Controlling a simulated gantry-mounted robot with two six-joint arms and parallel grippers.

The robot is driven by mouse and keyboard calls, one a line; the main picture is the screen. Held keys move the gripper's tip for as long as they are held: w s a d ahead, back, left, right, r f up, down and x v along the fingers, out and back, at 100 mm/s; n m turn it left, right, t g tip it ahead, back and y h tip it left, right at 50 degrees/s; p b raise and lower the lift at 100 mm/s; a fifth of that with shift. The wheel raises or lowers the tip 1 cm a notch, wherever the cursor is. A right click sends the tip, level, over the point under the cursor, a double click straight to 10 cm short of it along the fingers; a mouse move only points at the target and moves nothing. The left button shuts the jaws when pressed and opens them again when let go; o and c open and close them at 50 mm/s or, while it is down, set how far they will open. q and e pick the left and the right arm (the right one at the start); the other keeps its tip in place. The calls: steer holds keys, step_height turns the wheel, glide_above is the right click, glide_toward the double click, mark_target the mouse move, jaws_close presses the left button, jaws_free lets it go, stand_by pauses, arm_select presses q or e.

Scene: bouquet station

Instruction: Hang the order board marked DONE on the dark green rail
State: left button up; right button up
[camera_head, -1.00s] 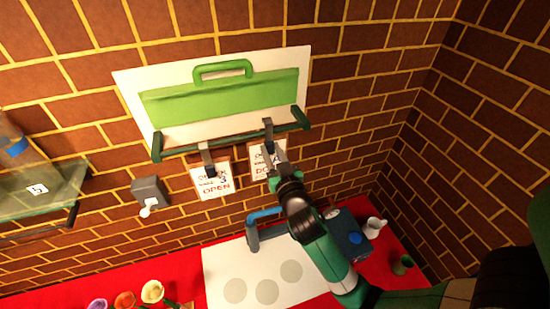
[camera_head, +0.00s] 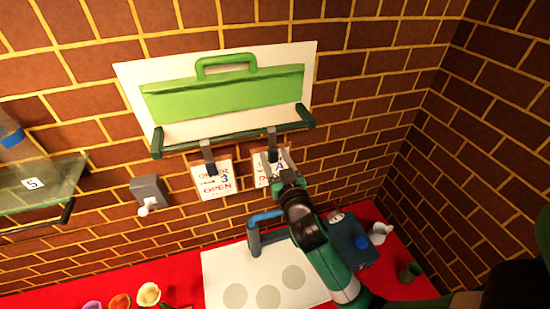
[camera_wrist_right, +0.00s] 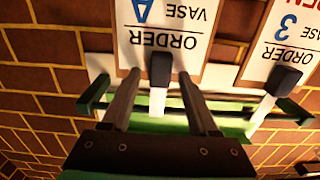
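A white order board marked A (camera_head: 260,170) hangs by a dark hook (camera_head: 272,143) from the dark green rail (camera_head: 235,140). Its status word is mostly covered by my gripper; only a red D shows. In the right wrist view the board (camera_wrist_right: 190,18) appears upside down with ORDER, VASE and A. My right gripper (camera_head: 275,159) is in front of this board. Its fingers (camera_wrist_right: 159,75) are spread either side of the dark hook end, with gaps on both sides. My left gripper is not in view.
A second board marked 3 and OPEN (camera_head: 213,183) hangs just left on the same rail. A green panel with a handle (camera_head: 220,95) is above. A grey switch box (camera_head: 148,190) and glass shelf (camera_head: 45,185) are left. A blue-handled tap-like thing (camera_head: 254,238) stands below.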

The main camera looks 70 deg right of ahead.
steer(key=shift+a, duration=0.1)
steer(key=shift+s+a+f, duration=0.1)
steer(key=shift+s+a, duration=0.15)
steer(key=p+v, duration=0.2)
steer(key=v, duration=0.8)
steer(key=shift+s+a+p, duration=0.3)
